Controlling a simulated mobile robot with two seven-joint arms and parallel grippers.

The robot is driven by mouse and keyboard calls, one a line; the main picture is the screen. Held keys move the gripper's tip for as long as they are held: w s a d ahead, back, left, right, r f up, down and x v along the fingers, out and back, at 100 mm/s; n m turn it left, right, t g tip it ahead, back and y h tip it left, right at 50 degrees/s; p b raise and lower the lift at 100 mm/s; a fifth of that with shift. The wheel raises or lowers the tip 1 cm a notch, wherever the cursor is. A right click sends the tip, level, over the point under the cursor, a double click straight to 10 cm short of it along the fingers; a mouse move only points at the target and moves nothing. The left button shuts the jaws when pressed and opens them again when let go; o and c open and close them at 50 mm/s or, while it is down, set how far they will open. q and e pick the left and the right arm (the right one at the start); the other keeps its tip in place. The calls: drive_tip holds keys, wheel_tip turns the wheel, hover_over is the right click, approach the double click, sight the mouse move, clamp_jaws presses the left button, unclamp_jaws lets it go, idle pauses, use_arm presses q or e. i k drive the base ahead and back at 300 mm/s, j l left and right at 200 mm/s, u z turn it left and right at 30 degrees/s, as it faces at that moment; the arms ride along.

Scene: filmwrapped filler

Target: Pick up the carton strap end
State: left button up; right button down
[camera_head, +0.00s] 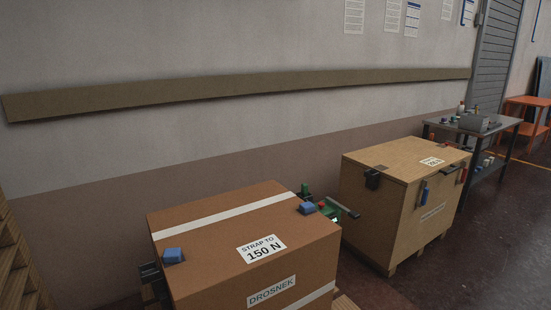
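A large brown carton (215,254) stands at the lower middle, with labels reading "STRAP TO 150 N" (261,248) and "DROSNEK" (271,291). A pale band (225,215) runs across its top; I cannot tell whether it is tape or strap. One small blue piece (173,256) sits at the carton's left top edge and another blue piece (306,208) at its right top edge. I cannot tell whether either is the strap end. A green device with a grey lever (342,208) shows behind the carton's right edge, partly hidden.
A wooden crate (400,222) with dark and blue fittings stands to the right of the carton, with a narrow gap between. A grey bench (508,122) with items is farther right. Stacked wood (14,262) is at the left edge. Open floor (480,265) lies at lower right.

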sight(304, 191)
drive_tip(key=i+l+z, duration=0.1)
drive_tip(key=i+l, duration=0.85)
drive_tip(key=l, duration=0.1)
